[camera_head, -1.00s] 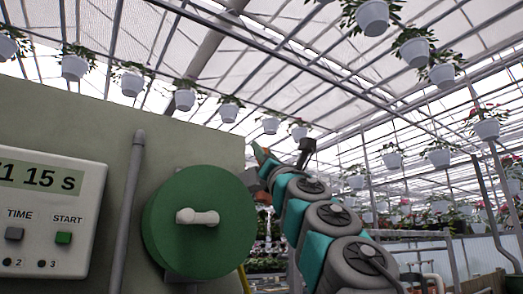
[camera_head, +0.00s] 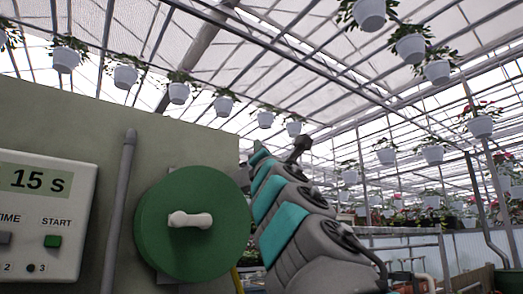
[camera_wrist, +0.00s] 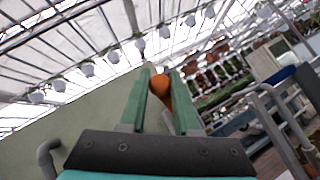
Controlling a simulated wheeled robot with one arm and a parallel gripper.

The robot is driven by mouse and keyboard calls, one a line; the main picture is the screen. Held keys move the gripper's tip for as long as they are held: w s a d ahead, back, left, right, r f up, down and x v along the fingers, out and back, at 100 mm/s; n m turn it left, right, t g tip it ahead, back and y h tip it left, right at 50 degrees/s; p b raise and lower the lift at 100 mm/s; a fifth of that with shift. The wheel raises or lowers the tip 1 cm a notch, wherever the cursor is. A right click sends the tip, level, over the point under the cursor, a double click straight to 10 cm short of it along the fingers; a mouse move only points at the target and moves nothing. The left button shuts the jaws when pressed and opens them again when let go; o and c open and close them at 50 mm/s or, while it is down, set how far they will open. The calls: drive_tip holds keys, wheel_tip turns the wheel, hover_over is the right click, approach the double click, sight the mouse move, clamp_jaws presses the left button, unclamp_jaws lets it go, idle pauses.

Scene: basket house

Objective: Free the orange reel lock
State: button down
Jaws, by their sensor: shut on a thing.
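The orange reel lock (camera_wrist: 161,86) shows in the wrist view as a rounded orange knob with an orange stem running down to the right. My gripper (camera_wrist: 160,76) has its two green fingers on either side of the knob and is shut on it. The lock is hidden behind my arm in the head view. The green reel (camera_head: 193,223), a round drum with a white crank handle (camera_head: 190,220), is mounted on the grey-green panel to the left of my arm.
The panel (camera_head: 75,120) carries a vertical grey pipe (camera_head: 119,215) and a timer box (camera_head: 45,215) reading "15 s". Hanging white pots (camera_head: 408,47) line the roof. Metal railings (camera_wrist: 272,130) stand at the right.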

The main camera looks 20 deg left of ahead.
drive_tip(key=shift+w+d+m+h, duration=0.1)
drive_tip(key=shift+w+m+h, duration=0.05)
drive_tip(key=shift+m+h, duration=0.5)
drive_tip(key=shift+w+d+m+h, duration=0.1)
drive_tip(key=shift+m+h, duration=0.35)
drive_tip(key=shift+m, duration=0.3)
drive_tip(key=shift+w+d+m+h, duration=0.25)
drive_tip(key=shift+m+h, duration=0.45)
drive_tip(key=shift+m, duration=0.2)
drive_tip(key=c, duration=0.6)
unclamp_jaws()
drive_tip(key=shift+c, duration=0.2)
drive_tip(key=shift+s, duration=0.1)
drive_tip(key=b+v, duration=0.4)
drive_tip(key=v, duration=0.3)
drive_tip(key=shift+s+f+b, duration=0.15)
drive_tip(key=shift+s+b, duration=0.1)
drive_tip(key=shift+b, duration=0.1)
